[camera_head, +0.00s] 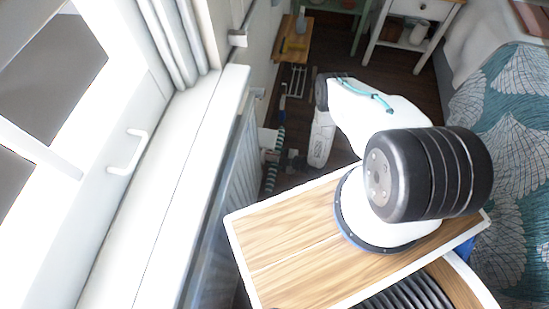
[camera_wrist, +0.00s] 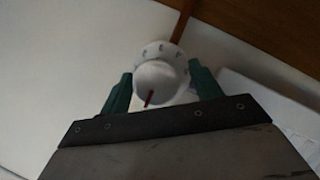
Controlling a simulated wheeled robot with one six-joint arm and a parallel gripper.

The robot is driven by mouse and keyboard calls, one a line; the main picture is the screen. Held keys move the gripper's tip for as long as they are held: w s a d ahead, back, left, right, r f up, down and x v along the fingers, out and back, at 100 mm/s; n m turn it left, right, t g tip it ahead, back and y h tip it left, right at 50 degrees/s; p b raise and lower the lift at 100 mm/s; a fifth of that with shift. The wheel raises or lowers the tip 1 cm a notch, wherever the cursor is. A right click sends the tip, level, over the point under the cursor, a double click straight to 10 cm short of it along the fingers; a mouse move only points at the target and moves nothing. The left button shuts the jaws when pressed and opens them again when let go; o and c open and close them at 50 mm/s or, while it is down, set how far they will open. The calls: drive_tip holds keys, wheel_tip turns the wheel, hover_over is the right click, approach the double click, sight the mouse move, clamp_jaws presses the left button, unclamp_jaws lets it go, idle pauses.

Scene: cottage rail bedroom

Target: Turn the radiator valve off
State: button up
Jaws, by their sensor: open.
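The radiator valve (camera_wrist: 160,72) is a white round knob with dark marks around its collar and a red line on its front, in the middle of the wrist view. My gripper (camera_wrist: 160,70) is open. Its two green fingers stand to the left and right of the knob, the right one very close to it. I cannot tell whether either finger touches it. In the head view the radiator (camera_head: 236,185) hangs below the window sill. The valve is not clear there, near my lower arm by the wall.
The white window sill (camera_head: 190,170) runs above the radiator. A bed with a teal patterned cover (camera_head: 505,130) stands to the right. Dark wooden floor (camera_head: 400,80) shows between. In the wrist view a brown pipe (camera_wrist: 182,20) runs beyond the knob.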

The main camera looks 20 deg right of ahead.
drive_tip(key=v, duration=0.7)
drive_tip(key=shift+s, duration=0.15)
drive_tip(key=shift+d+r, duration=0.1)
